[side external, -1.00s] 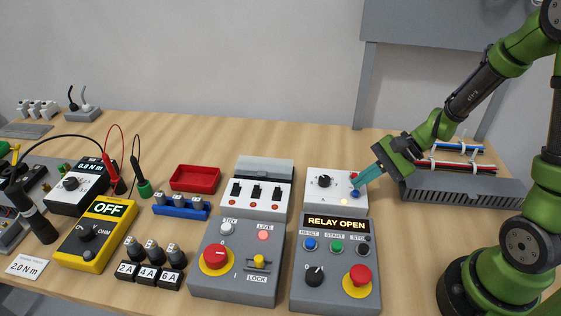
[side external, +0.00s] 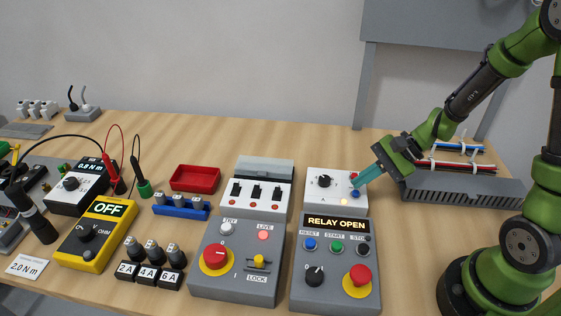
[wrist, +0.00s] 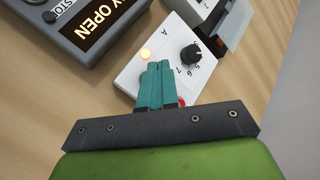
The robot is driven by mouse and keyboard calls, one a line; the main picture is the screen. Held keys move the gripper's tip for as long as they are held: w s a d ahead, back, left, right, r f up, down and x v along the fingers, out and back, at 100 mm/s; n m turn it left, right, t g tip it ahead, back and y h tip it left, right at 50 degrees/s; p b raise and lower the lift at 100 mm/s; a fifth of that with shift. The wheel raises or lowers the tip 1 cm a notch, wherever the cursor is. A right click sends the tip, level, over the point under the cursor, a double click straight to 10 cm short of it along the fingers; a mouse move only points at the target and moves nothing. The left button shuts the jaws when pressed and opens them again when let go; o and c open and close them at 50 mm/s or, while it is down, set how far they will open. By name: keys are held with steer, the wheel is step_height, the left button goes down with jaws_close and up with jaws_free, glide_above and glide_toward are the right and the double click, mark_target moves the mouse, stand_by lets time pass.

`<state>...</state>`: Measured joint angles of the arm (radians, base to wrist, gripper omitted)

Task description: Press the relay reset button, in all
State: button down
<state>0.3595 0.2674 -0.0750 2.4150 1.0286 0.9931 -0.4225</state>
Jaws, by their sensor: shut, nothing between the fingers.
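The white relay box (side external: 318,200) has a black dial (side external: 324,181), a lit amber lamp (side external: 344,202), a red button (side external: 354,176) and a blue button (side external: 355,193). My gripper (side external: 358,183) is shut and empty, its teal fingertips right at the blue button; whether they touch it I cannot tell. In the wrist view the closed fingers (wrist: 157,68) cover the blue button, beside the amber lamp (wrist: 145,54). The grey control box (side external: 323,258) in front shows "RELAY OPEN" on its display (side external: 337,224) and has its own blue button labelled RESET (side external: 310,244).
A white switch box (side external: 265,203) and a grey box with a red knob (side external: 236,284) stand left of these. A grey slotted duct (side external: 465,190) with wires lies to the right under my arm. Bare wood shows behind the relay box.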

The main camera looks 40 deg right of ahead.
steer(key=shift+f, duration=0.1)
stand_by(0.7)
steer(key=shift+f, duration=0.35)
steer(key=shift+f, duration=0.5)
stand_by(0.6)
stand_by(0.3)
steer(key=shift+r, duration=0.95)
steer(key=shift+r, duration=2.5)
